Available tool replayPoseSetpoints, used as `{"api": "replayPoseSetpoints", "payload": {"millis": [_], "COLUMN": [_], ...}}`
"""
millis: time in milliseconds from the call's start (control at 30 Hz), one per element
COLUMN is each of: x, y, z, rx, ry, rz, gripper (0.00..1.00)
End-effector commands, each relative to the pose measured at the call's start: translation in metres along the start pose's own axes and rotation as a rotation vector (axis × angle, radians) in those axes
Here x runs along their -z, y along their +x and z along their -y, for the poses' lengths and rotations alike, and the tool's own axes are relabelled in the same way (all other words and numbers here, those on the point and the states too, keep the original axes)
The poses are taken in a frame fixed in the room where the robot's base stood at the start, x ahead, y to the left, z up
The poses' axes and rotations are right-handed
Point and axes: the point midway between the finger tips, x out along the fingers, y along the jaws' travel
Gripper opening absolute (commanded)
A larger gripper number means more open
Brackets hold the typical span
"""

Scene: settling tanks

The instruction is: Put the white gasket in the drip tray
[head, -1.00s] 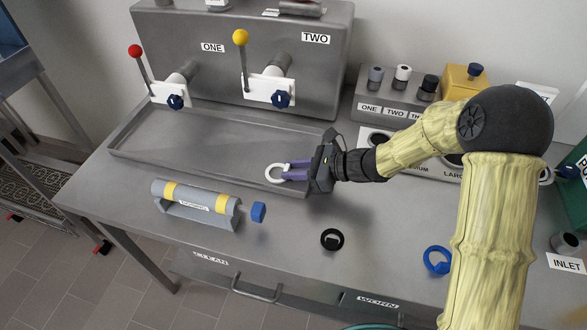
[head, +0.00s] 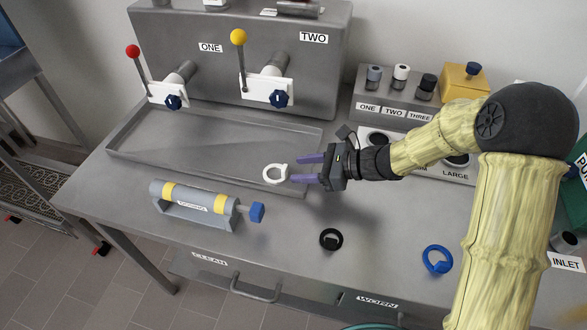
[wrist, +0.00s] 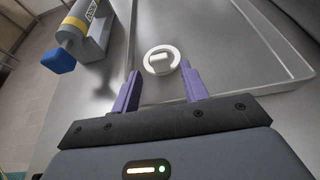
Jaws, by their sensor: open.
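The white gasket (head: 266,175) is a ring with a small tab. It lies in the drip tray (head: 200,142), by the tray's front edge towards the right end. In the wrist view the white gasket (wrist: 149,63) lies just beyond my fingertips, inside the rim of the tray (wrist: 220,45). My gripper (head: 299,169) is open, its two purple fingers spread, just right of the gasket and apart from it. It also shows in the wrist view (wrist: 161,74), with nothing between the fingers.
A grey cylinder on a cradle with yellow bands (head: 195,203) stands in front of the tray. A black ring (head: 331,239) and a blue ring (head: 438,259) lie on the bench. Two levers, red-knobbed (head: 134,51) and yellow-knobbed (head: 239,38), rise behind the tray.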

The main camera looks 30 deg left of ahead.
Motion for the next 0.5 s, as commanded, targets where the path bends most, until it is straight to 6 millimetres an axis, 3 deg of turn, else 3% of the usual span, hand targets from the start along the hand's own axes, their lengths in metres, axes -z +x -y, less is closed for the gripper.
{"api": "replayPoseSetpoints", "payload": {"millis": [300, 500], "x": [0.001, 0.000], "y": [-0.064, -0.084], "z": [0.001, 0.000], "rx": [0.004, 0.002], "ry": [0.000, 0.001], "rz": [0.000, 0.000], "gripper": [0.44, 0.44]}}
